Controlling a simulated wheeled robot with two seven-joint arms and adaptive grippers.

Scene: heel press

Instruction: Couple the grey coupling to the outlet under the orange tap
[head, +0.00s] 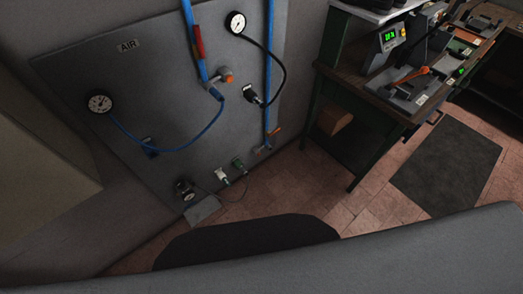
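A grey wall panel (105,75) carries blue pipes. A tap with an orange knob (228,76) is on the left blue pipe (188,18). A small blue fitting (217,94) sits below it, where a blue hose (208,128) ends; I cannot tell if this is the outlet. A second orange handle (277,131) is at the foot of the right blue pipe (268,60). Low on the panel are a light grey fitting (221,175) and a dark green fitting (239,164), with a thin line near them. I cannot tell which piece is the grey coupling. Neither gripper is in view.
Two round gauges, one at left (99,103) and one at top (236,22), have hoses. A dark round fitting (185,190) is low on the panel. A workbench (365,80) with devices stands at right; a dark mat (447,158) lies on the brick floor.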

